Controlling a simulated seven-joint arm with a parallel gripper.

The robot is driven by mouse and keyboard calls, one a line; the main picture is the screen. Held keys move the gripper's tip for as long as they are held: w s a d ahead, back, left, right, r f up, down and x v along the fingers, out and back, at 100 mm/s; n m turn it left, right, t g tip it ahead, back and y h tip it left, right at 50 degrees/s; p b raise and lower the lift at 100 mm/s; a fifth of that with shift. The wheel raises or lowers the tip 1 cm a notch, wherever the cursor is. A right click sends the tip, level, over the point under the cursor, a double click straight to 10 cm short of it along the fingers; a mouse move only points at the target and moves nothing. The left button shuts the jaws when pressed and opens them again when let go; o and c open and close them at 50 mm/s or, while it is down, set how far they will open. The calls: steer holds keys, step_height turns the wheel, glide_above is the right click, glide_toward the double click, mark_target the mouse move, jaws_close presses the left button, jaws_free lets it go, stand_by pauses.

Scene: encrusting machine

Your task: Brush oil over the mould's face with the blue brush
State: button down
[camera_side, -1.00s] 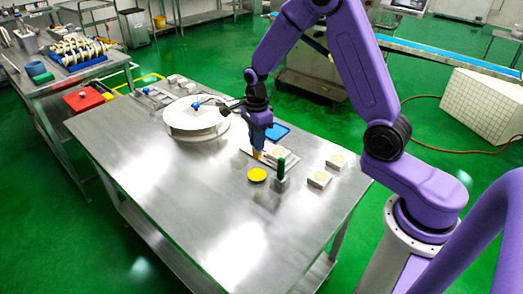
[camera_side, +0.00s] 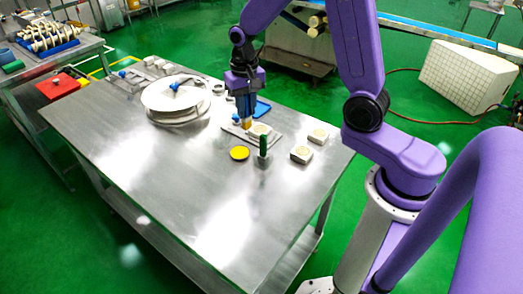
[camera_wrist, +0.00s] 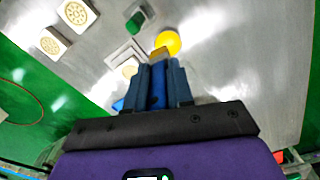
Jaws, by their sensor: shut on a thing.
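My gripper (camera_side: 244,98) is shut on the blue brush, holding it upright with its tan bristles (camera_side: 247,126) down. In the wrist view, the blue brush (camera_wrist: 158,86) sits between the fingers of my gripper (camera_wrist: 162,72). The bristles are just left of a pale mould (camera_side: 262,129) on a flat metal plate in the side view; I cannot tell whether they touch anything. The mould (camera_wrist: 130,68) is partly hidden by the fingers in the wrist view. A round yellow dish (camera_side: 239,153), possibly the oil, lies in front of the plate.
A blue tray (camera_side: 263,107) is behind the plate. The table's front is clear.

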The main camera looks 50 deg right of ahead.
steer(key=w+d+f+n, duration=0.2)
steer(key=w+d+n, duration=0.2)
steer(key=w+d, duration=0.45)
steer(key=f, duration=0.2)
steer(key=s+d+f, duration=0.1)
steer(key=f, duration=0.2)
steer(key=s+d+f, duration=0.1)
steer(key=f, duration=0.1)
steer(key=shift+f, duration=0.35)
steer(key=shift+s, duration=2.95)
steer(key=shift+s+d, duration=0.1)
steer(key=shift+d, duration=0.25)
steer(key=shift+w+d, duration=0.15)
steer(key=shift+w, duration=3.2)
steer(key=shift+w+d, duration=0.1)
steer(key=shift+d, duration=0.35)
steer(key=shift+s+r, duration=0.1)
steer(key=shift+s, duration=3.35)
step_height(320, 180, up, 8)
